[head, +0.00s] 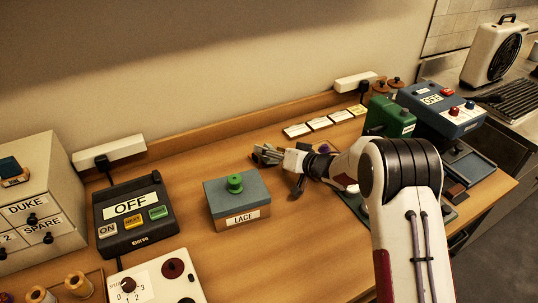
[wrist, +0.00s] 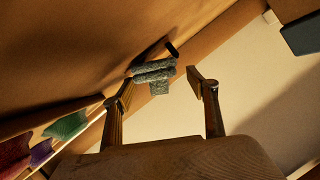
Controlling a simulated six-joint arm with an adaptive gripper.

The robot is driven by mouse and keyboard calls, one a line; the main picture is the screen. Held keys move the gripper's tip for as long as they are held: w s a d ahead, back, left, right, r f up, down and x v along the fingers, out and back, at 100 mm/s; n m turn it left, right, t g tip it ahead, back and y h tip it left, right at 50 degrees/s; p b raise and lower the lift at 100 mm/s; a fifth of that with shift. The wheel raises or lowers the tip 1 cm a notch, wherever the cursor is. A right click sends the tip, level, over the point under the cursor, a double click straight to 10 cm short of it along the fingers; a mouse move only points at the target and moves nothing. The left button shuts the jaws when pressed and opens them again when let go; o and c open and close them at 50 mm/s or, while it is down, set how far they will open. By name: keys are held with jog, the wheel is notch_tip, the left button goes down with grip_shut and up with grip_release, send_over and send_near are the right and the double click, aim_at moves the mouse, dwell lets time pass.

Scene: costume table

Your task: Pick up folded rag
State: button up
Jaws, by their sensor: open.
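A grey speckled cloth bundle, which looks like the folded rag (wrist: 153,72), shows in the wrist view just ahead of and between my fingertips. My gripper (wrist: 161,86) is open, with one finger on each side of that line. I see no finger closed on the cloth, and I cannot tell whether the left fingertip touches it. In the head view my gripper (head: 283,172) is low over the table behind the LACE box, and a small grey-green thing (head: 266,153) lies at its tip, probably the rag.
The LACE box (head: 238,204) with a green knob stands left of my gripper. The OFF panel (head: 133,214) is further left. White cards (head: 319,123) lie along the back. A green box (head: 390,117) and a blue OFF box (head: 442,108) stand right. The front middle of the table is bare.

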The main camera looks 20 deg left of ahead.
jog(key=c, duration=1.3)
jog(key=shift+r, duration=0.1)
jog(key=shift+r, duration=4.9)
